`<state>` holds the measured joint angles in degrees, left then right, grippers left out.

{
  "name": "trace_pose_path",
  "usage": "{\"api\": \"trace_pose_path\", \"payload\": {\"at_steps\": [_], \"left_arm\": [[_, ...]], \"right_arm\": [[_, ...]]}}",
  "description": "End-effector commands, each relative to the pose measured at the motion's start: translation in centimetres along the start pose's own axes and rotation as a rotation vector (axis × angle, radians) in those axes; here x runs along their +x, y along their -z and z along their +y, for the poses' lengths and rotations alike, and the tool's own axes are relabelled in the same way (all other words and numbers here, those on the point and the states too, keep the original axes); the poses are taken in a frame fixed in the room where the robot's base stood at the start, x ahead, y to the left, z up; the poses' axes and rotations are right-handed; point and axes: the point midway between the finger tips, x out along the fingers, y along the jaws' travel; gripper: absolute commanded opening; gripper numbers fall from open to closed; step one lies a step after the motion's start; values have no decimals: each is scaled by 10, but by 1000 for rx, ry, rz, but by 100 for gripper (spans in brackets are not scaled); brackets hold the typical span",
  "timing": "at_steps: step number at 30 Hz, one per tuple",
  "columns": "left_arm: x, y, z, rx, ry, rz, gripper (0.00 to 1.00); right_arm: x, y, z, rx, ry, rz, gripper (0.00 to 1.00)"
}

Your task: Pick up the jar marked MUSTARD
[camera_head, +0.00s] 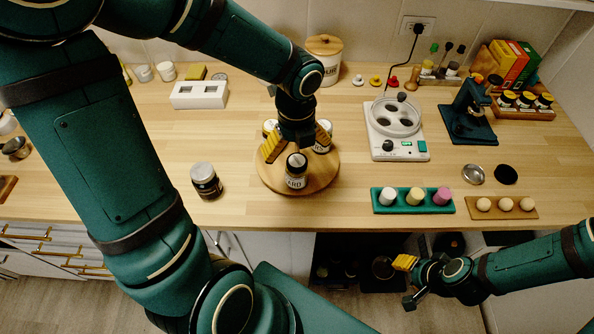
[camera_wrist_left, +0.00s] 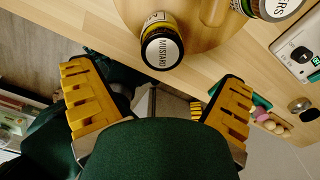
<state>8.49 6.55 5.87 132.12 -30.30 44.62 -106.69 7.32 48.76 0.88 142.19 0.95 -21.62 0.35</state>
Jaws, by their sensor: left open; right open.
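The mustard jar (camera_head: 296,172) stands upright at the front of a round wooden turntable (camera_head: 330,180), its label partly readable as "ARD". In the left wrist view its white lid (camera_wrist_left: 162,50) reads MUSTARD. My left gripper (camera_head: 298,144) is open above the turntable, its yellow fingers spread just behind and above the jar. In the wrist view the jar lies beyond the open fingers (camera_wrist_left: 155,78), apart from them. Other jars on the turntable are partly hidden by my gripper. My right gripper (camera_head: 408,282) is open and empty in front of the counter, below its top.
A dark jar with a pale lid (camera_head: 206,180) stands on the counter left of the turntable. A white device with a round tray (camera_head: 397,130) stands to the right. A green holder (camera_head: 412,207) and a wooden egg holder (camera_head: 502,212) lie near the front edge.

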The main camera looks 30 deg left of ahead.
Motion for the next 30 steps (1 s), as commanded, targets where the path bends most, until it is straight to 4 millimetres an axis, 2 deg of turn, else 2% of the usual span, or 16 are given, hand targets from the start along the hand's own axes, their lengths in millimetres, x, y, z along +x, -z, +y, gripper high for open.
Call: {"api": "trace_pose_path", "payload": {"at_steps": [1, 3, 13, 21, 29, 30], "left_arm": [[12, 0, 0, 1, -4, 3, 98], [20, 0, 0, -1, -2, 2, 98], [40, -1, 0, -2, -2, 2, 98], [78, -3, -2, -1, -2, 2, 98], [81, -4, -2, -1, 0, 0, 98], [81, -4, -2, -1, 0, 0, 91]], "right_arm": [[4, -1, 1, -1, 0, -1, 46], [6, -2, 2, -2, 0, -4, 46], [10, -5, 4, -3, 1, -9, 46], [22, -11, 8, -7, 3, -21, 46], [22, -11, 8, -7, 3, -23, 46], [22, -11, 8, -7, 3, -23, 46]]}}
